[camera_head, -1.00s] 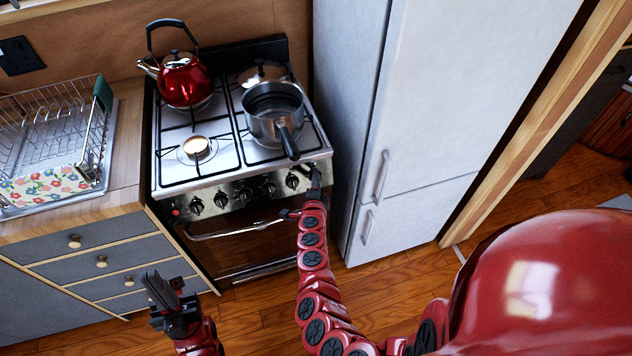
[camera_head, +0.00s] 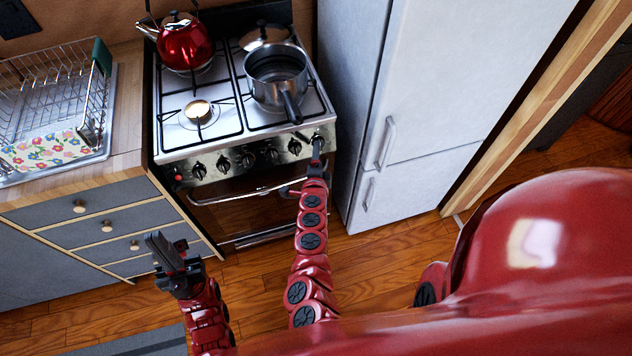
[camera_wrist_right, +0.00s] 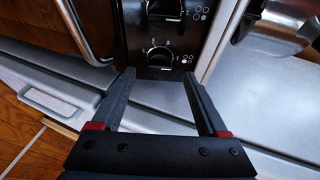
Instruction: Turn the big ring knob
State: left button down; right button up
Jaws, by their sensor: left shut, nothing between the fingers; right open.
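The stove's front panel (camera_head: 235,160) carries a row of dark knobs, among them a knob (camera_head: 271,154) towards the right. I cannot tell from the labels which is the big ring knob. My right gripper (camera_head: 316,152) is at the panel's right end and covers part of it. In the right wrist view my right gripper (camera_wrist_right: 158,95) is open and empty. A near knob (camera_wrist_right: 160,56) lies just beyond the gap between its fingertips, apart from them; another knob (camera_wrist_right: 165,9) is farther on. My left gripper (camera_head: 166,255) is shut and empty, low in front of the drawers.
A red kettle (camera_head: 185,45) is at the back left. The oven handle (camera_head: 235,197) runs below the knobs. A fridge (camera_head: 420,100) stands close on the right.

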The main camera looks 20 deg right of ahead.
jog(key=b+v, duration=0.1)
jog(key=v, duration=1.1)
jog(key=shift+s, duration=0.3)
